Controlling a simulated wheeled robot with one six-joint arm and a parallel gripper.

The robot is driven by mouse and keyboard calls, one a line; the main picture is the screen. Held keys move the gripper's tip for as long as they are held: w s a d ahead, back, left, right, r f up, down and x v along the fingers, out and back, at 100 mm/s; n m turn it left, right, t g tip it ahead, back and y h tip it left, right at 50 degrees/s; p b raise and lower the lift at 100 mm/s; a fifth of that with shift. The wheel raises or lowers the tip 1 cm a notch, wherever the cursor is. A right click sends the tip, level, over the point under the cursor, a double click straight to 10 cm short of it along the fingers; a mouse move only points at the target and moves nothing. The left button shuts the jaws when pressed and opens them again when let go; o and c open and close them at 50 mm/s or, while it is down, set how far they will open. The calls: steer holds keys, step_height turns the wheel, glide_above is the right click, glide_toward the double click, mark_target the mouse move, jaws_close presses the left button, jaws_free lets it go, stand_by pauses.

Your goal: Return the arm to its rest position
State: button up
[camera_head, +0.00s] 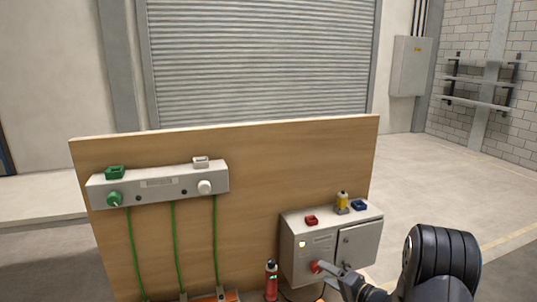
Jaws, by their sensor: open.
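My arm (443,262) shows as a dark, ribbed link at the lower right. My gripper (338,267) is at the bottom, right of centre, in front of the lower part of a grey control box (297,262). Its jaws are open, and I see nothing held between them. One fingertip appears close to a red knob (316,267) on the box front; I cannot tell whether they touch. The rest of the gripper is cut off by the bottom edge of the picture.
A wooden panel (262,180) carries the control box and a long grey strip (160,187) with green cables. A red bottle (271,280) stands below. The floor (440,175) at right is clear.

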mark_target(318, 270)
steer(key=x, duration=0.3)
steer(key=shift+w+a+p, duration=0.15)
steer(key=shift+a+p, duration=0.1)
steer(key=shift+p, duration=0.1)
steer(key=shift+d+r+n+g+h, duration=0.15)
steer(key=shift+n+g+h, duration=0.25)
steer(key=shift+n, duration=0.8)
steer(key=n+h, duration=0.3)
steer(key=n, duration=0.1)
steer(key=shift+s+a+n+h+b, duration=0.2)
steer(key=shift+n+h+b, duration=0.3)
steer(key=shift+n+b, duration=0.45)
steer(key=n+b, duration=0.1)
steer(key=n+h+b, duration=0.1)
steer(key=b, duration=0.1)
steer(key=shift+a+f+t, duration=0.1)
steer(key=shift+f+t, duration=0.1)
steer(key=shift+t, duration=0.2)
steer(key=v, duration=0.8)
steer(key=shift+r+b, duration=0.35)
steer(key=shift+r, duration=0.05)
steer(key=shift+s, duration=0.2)
